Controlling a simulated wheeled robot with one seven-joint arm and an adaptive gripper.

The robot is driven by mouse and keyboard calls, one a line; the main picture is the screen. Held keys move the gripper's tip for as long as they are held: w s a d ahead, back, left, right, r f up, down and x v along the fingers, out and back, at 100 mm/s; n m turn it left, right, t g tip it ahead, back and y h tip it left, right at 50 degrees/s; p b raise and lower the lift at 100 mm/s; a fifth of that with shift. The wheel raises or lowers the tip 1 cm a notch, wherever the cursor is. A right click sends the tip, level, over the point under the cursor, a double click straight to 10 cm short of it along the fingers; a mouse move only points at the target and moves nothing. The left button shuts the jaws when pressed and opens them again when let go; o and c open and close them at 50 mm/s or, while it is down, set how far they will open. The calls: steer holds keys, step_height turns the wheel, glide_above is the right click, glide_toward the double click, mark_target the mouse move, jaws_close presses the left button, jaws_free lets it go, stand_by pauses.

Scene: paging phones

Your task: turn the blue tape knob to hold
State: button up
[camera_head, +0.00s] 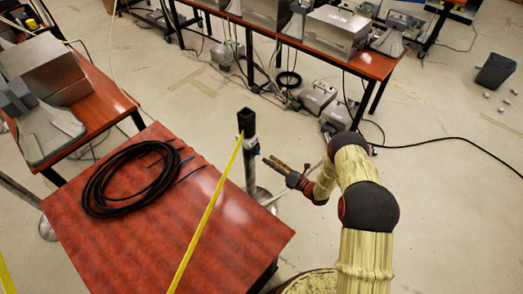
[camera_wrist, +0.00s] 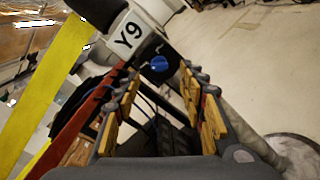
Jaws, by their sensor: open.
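The blue tape knob (camera_wrist: 159,63) sits on a dark mount on the post head, just beyond my fingertips in the wrist view. A white label reading Y9 (camera_wrist: 130,34) is beside it. The post (camera_head: 249,160) stands at the table's right edge in the head view, with a black top and yellow tape (camera_head: 211,204) running down to the lower left. The tape (camera_wrist: 45,90) also crosses the left of the wrist view. My gripper (camera_head: 274,163) is open and empty, just right of the post head. Its fingers (camera_wrist: 163,86) are spread to either side below the knob, apart from it. The knob's set position is not readable.
A red-brown table (camera_head: 150,235) with a coiled black cable (camera_head: 118,185) lies left of the post. Another table (camera_head: 95,100) holds grey equipment. A long bench (camera_head: 365,62) with devices stands behind. The floor to the right is mostly clear, with a black cable across it.

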mark_target(258, 153)
steer(key=b+x, duration=0.1)
steer(key=x, duration=0.6)
steer(key=shift+w+a+f, duration=0.15)
steer(key=shift+a, duration=0.15)
steer(key=shift+c, duration=1.3)
steer(key=c, duration=0.7)
jaws_close()
